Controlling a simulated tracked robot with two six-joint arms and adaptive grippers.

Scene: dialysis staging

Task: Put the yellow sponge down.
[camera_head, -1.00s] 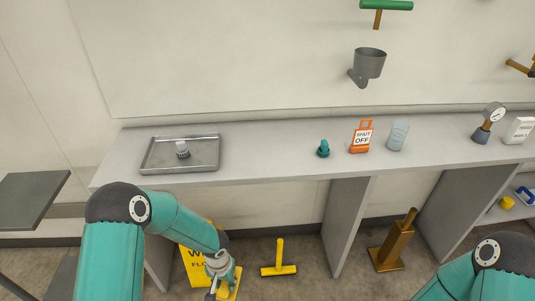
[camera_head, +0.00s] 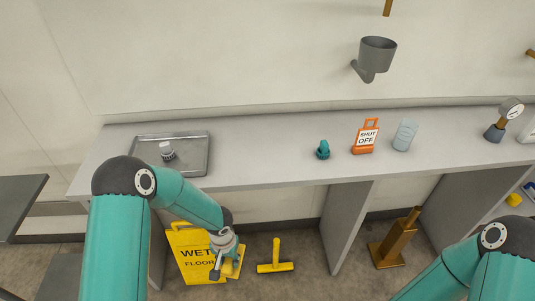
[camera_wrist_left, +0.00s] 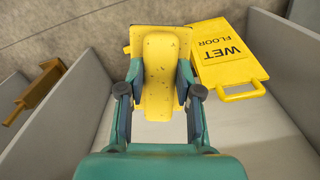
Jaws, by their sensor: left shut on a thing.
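My left gripper (camera_head: 224,264) hangs low in front of the counter, below its top. It is shut on the yellow sponge (camera_head: 235,268), which is partly hidden by the gripper in the head view. In the left wrist view the sponge (camera_wrist_left: 160,75) sits between the two fingers (camera_wrist_left: 158,95), speckled with dark spots. A yellow patch shows just behind its far end; I cannot tell whether it is a separate thing. My right arm shows at the lower right of the head view, but its gripper is out of frame.
A yellow wet floor sign (camera_head: 190,262) stands close beside the left gripper. A yellow T-shaped thing (camera_head: 275,265) and a brown post (camera_head: 398,240) are on the floor.

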